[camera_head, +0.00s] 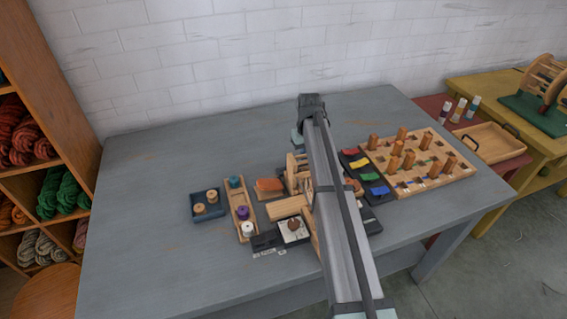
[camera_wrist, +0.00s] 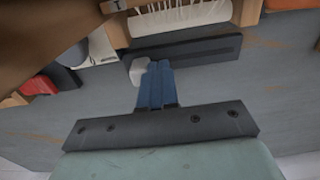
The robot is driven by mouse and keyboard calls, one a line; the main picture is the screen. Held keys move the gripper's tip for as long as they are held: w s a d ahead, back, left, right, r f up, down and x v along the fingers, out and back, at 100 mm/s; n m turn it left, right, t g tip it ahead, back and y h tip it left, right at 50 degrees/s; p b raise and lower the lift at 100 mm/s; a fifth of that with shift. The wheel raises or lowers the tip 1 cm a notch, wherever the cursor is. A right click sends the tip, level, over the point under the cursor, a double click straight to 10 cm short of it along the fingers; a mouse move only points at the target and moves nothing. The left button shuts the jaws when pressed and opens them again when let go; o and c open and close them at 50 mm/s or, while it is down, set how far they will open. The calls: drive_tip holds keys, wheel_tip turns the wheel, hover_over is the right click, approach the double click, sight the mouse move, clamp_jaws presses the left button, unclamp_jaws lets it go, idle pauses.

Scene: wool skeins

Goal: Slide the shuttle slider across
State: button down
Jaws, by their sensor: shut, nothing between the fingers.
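In the wrist view, a long dark rail (camera_wrist: 195,50) lies on the grey table in front of a wooden frame strung with pale threads. A small pale grey block (camera_wrist: 139,70), which looks like the slider's knob, is near the rail's left part. My gripper (camera_wrist: 155,68) has its blue fingers together with nothing between them. The fingertips are right beside the block, on its right side; I cannot tell whether they touch it. In the head view my arm covers this area, and my fingers are hidden.
In the head view, a wooden peg board (camera_head: 425,165) and a dark tray of coloured pieces (camera_head: 365,172) are right of my arm. Left of it are a wooden spool rack (camera_head: 243,215) and a small blue tray (camera_head: 209,213). The table's (camera_head: 140,210) left part is clear.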

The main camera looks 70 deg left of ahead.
drive_tip(key=shift+s, duration=0.2)
idle(0.4)
drive_tip(key=shift+r, duration=0.15)
wheel_tip(320, 180, up, 8)
idle(1.0)
